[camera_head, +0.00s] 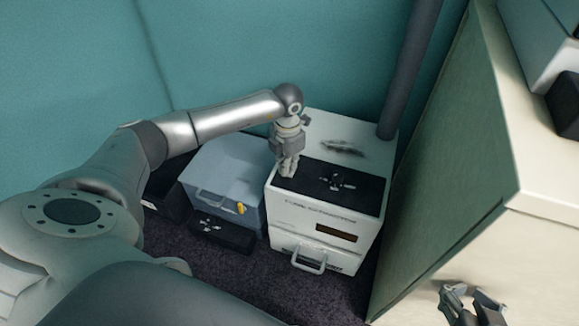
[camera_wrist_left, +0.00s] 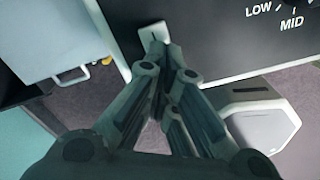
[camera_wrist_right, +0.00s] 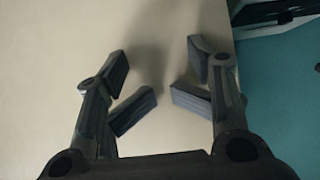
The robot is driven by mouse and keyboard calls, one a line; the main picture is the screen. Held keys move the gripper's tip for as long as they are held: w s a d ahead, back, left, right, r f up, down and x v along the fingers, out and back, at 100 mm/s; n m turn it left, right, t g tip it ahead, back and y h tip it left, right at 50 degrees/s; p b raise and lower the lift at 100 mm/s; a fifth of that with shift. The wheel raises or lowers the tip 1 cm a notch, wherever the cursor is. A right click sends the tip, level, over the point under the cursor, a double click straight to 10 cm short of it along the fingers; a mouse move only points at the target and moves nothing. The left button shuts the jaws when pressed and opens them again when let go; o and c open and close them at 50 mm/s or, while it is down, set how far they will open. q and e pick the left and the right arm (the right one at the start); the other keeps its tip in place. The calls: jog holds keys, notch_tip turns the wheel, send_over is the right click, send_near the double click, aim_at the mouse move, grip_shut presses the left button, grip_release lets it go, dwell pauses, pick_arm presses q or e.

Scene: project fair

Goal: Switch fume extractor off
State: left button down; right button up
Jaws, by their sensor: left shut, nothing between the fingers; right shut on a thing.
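The fume extractor (camera_head: 318,210) is a white box with a black top panel (camera_head: 355,188) and printed lettering on its front. A dial with LOW and MID marks (camera_wrist_left: 291,8) shows partly in the left wrist view. My left gripper (camera_head: 288,170) is shut and empty, pointing down at the panel's left edge. In the left wrist view its fingertips (camera_wrist_left: 160,55) are at a small white switch piece (camera_wrist_left: 152,33); contact and switch position cannot be told. My right gripper (camera_head: 470,300) is beside the pale cabinet; its fingers (camera_wrist_right: 160,85) stand apart with nothing visible between them.
A blue-grey bin (camera_head: 225,165) with a yellow piece stands left of the extractor, with a dark box (camera_head: 222,234) in front. A dark pipe (camera_head: 408,70) rises behind the extractor. The pale cabinet (camera_head: 475,150) closes the right side. Dark carpet (camera_head: 270,285) is clear in front.

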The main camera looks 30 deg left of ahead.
pick_arm(q)
jog(key=shift+w+r, duration=0.15)
jog(key=shift+r, duration=0.1)
jog(key=shift+d+r+p, duration=0.1)
jog(key=shift+r+p, duration=0.25)
jog(key=shift+p, duration=0.05)
jog(key=shift+r+p, duration=0.35)
jog(key=shift+r, duration=0.3)
jog(key=shift+r+p, duration=0.35)
jog(key=shift+p, duration=0.15)
jog(key=shift+r+p, duration=0.65)
jog(key=shift+r, duration=0.5)
pick_arm(e)
jog(key=s+d+f+g+h, duration=0.1)
jog(key=s+d+f+g, duration=0.1)
jog(key=s, duration=0.4)
jog(key=s+d+f+g+h, duration=0.1)
jog(key=s+d+f+g, duration=0.1)
jog(key=s+g, duration=0.3)
jog(key=shift+s+d+f+g, duration=0.3)
jog(key=shift+s+f, duration=0.05)
jog(key=shift+s, duration=0.45)
